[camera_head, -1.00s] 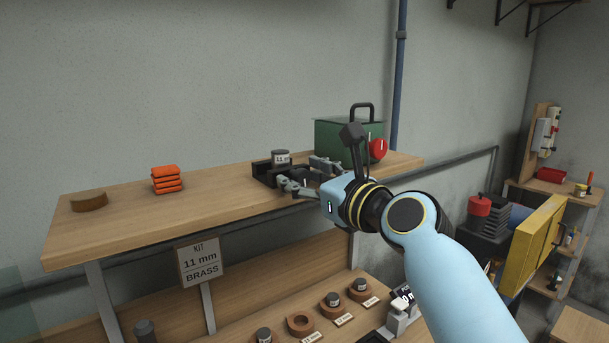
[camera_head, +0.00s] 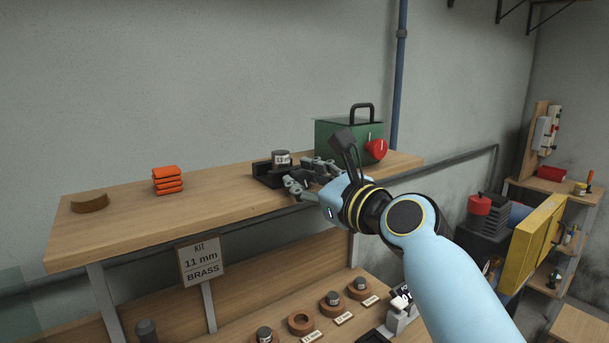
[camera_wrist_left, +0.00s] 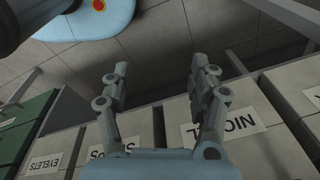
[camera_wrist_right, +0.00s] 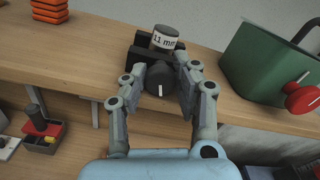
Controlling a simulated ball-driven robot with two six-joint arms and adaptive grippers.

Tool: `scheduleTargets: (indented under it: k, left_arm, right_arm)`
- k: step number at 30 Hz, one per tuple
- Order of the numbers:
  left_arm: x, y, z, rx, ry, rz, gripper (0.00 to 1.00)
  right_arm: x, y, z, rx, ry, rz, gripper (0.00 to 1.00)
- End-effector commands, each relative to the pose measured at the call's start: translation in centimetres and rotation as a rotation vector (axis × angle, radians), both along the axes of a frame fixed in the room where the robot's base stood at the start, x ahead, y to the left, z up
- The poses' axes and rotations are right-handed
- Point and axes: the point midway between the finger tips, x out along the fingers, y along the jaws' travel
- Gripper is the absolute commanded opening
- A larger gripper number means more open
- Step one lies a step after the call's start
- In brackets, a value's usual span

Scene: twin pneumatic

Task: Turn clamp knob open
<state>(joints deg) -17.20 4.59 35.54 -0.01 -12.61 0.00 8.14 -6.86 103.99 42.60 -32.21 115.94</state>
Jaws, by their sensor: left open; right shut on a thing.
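The black clamp knob (camera_wrist_right: 160,81) with a short white mark sits on the front of a black clamp block (camera_wrist_right: 139,52). A grey cylinder (camera_wrist_right: 163,41) labelled 11 mm stands upright in the clamp. My right gripper (camera_wrist_right: 161,68) is shut on the knob, one finger on each side of it. In the head view, the clamp block (camera_head: 262,172) is on the upper shelf, and my right gripper (camera_head: 306,176) mostly hides the knob. My left gripper (camera_wrist_left: 156,68) is open and empty in the left wrist view, above labelled boxes.
A green box (camera_head: 334,137) with a red knob (camera_head: 376,149) stands close right of the clamp. Stacked orange pieces (camera_head: 167,180) and a brown curved piece (camera_head: 90,202) lie left on the wooden shelf (camera_head: 215,205). Grey boxes (camera_wrist_left: 240,122) lie below my left gripper.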

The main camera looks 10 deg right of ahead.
Motion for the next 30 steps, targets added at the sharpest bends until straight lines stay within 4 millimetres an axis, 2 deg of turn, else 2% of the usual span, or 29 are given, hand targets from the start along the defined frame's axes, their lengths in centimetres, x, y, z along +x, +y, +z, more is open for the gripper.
scheduleTargets:
  k: [11, 12, 17, 26, 30]
  left_arm:
    - [0.0, 0.0, 0.1, 0.0, -0.001, 0.0, 0.61]
    - [0.0, 0.0, 0.1, 0.0, -0.001, 0.0, 0.61]
    - [0.1, 0.0, 0.1, 0.0, -0.001, 0.0, 0.61]
    - [0.0, 0.1, 0.1, 0.0, 0.0, 0.0, 0.61]
    - [0.0, 0.0, 0.1, 0.0, 0.0, 0.0, 0.61]
  right_arm:
    - [0.0, 0.0, 0.0, -0.055, -0.023, -0.001, 0.0]
    - [0.0, 0.0, 0.0, -0.054, -0.023, -0.001, 0.32]
    - [0.0, 0.0, 0.0, -0.054, -0.023, -0.001, 0.53]
    - [-0.2, -0.1, 0.0, -0.054, -0.023, -0.001, 0.53]
    - [-1.7, -0.7, -0.2, -0.056, -0.021, -0.001, 0.53]
